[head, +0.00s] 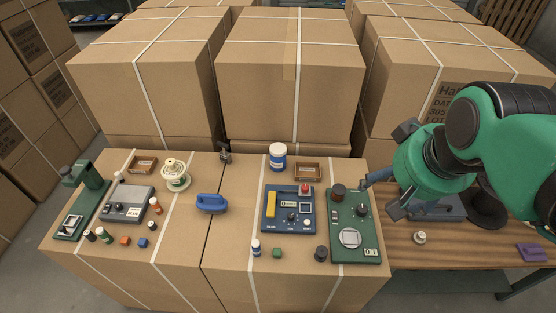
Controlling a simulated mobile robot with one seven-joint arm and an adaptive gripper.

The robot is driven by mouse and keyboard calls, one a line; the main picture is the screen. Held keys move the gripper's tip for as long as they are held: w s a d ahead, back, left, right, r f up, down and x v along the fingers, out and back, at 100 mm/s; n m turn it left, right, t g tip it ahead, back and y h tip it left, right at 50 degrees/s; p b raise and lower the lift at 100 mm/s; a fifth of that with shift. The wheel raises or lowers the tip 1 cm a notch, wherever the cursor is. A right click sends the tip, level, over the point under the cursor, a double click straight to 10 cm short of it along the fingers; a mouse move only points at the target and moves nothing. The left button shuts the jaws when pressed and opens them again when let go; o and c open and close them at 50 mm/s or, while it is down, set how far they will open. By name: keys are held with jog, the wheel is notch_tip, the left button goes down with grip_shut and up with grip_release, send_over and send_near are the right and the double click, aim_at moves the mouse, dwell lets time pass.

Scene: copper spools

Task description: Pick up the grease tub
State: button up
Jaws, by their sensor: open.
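A tub with a white lid and a blue band (278,157), which looks like the grease tub, stands upright near the back edge of the cardboard boxes, just right of the middle. My gripper (382,192) is at the right, beside the green device at the right end of the boxes. It is open, with nothing visible between its fingers, and well to the right of the tub. My green wrist hides part of the gripper.
A brown tray (308,172) stands close to the tub's right. A blue meter (288,210) and a green device (355,228) lie in front. A blue-handled object (211,203) lies front left. Tall cartons (287,95) rise behind. A wooden bench (470,252) is at right.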

jog(key=w+a+r+n+g, duration=0.1)
jog(key=w+a, duration=0.3)
jog(key=w, duration=1)
jog(key=n+g+p, duration=0.2)
jog(key=n+g, duration=0.2)
send_over(279, 148)
notch_tip(279, 148, down, 29)
jog(key=shift+f, duration=0.15)
jog(key=shift+w+a+f, duration=0.1)
jog(key=shift+f, duration=0.1)
jog(key=shift+f+b, duration=0.1)
jog(key=shift+b, duration=0.2)
jog(key=shift+f+b, duration=0.85)
jog(key=shift+f, duration=3.35)
